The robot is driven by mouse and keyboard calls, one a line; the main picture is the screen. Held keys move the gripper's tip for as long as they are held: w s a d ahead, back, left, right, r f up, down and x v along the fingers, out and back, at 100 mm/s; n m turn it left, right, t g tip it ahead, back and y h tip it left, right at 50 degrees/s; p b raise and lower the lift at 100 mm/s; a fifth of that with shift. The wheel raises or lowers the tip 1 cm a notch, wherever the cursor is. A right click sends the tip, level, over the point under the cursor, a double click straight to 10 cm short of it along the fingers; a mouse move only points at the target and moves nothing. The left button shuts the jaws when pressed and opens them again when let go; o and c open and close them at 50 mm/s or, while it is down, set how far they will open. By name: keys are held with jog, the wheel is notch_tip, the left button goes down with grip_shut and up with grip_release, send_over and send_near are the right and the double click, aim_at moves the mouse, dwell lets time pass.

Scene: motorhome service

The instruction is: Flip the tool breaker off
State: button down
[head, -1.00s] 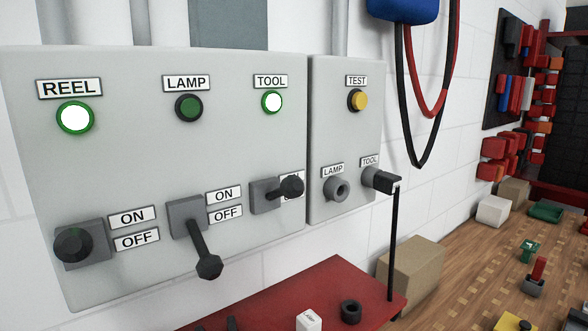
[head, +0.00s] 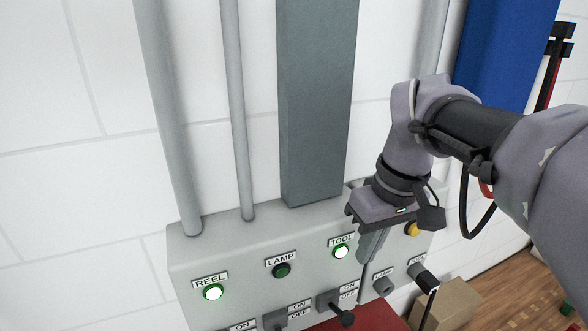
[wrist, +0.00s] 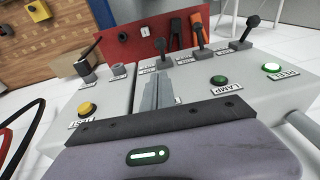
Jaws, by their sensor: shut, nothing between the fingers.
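The tool breaker is the rightmost switch on the large grey panel, with its black-knobbed lever (head: 343,318) sticking outward in the head view. In the wrist view the closed fingers (wrist: 154,82) hide the TOOL light.
The lamp breaker (wrist: 198,32) and reel breaker (wrist: 250,22) stand beside the tool breaker. The REEL light (head: 213,292) is lit; the LAMP light (head: 281,270) is dark. A yellow TEST button (wrist: 85,109) and the tool plug (head: 425,279) are close right of my gripper.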

jog(key=shift+s, duration=0.1)
send_over(349, 312)
jog(key=w, duration=0.1)
notch_tip(349, 312, down, 9)
jog(key=f, duration=0.3)
jog(key=shift+s+f, duration=0.25)
jog(key=shift+f, duration=0.15)
jog(key=shift+s+f, duration=0.15)
jog(key=shift+f, duration=0.25)
jog(key=shift+f+b, duration=0.1)
jog(key=shift+b, duration=0.45)
